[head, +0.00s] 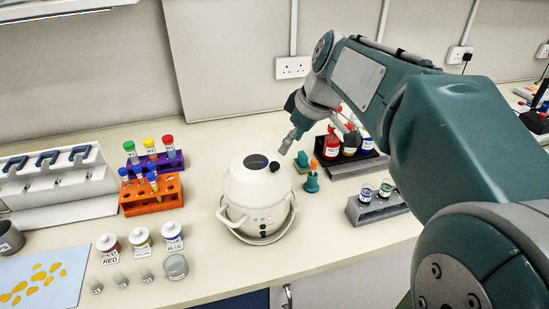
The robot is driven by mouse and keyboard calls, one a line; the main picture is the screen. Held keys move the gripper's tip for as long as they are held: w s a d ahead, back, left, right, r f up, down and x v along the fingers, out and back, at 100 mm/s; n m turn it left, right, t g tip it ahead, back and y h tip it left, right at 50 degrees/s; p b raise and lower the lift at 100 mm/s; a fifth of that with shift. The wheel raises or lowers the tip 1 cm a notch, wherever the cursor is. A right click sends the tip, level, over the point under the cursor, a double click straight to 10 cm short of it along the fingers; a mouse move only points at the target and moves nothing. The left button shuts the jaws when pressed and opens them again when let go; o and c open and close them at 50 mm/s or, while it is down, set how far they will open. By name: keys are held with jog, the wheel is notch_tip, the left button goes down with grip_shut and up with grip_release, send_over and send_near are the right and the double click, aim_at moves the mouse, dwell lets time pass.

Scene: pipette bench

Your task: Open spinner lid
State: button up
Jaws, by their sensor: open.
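The spinner (246,217) is a white rounded machine standing near the bench's front edge in the head view. Its domed lid (246,184) appears to be down on the body.
Racks of capped tubes (151,194) stand left of the spinner, with labelled bottles (141,239) in front of them. A teal and orange item (311,182) is close on the right.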

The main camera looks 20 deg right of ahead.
aim_at(274, 165)
jog(key=x, duration=0.3)
jog(key=a+x, duration=0.1)
jog(key=x, duration=0.3)
jog(key=shift+d, duration=0.2)
jog(key=shift+s, duration=0.1)
grip_shut()
